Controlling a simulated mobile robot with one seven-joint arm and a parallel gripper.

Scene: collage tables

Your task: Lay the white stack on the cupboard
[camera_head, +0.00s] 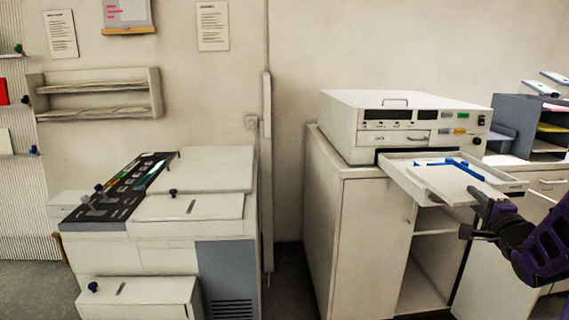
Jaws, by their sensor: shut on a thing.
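My gripper (478,200), at the right, is shut on the near right edge of a flat white stack (448,184). The stack lies level over or in a shallow pale tray (402,175) that juts from the front of the white machine; I cannot tell whether they touch. A blue piece (452,162) shows behind the stack. The white cupboard (358,235) stands below, bearing the machine (400,148) on its top.
A white panel (490,262), perhaps an open door, stands right of the shelf opening. A grey file rack (540,128) stands on a counter at the right. A large copier (170,230) fills the left. Bare floor lies between copier and cupboard.

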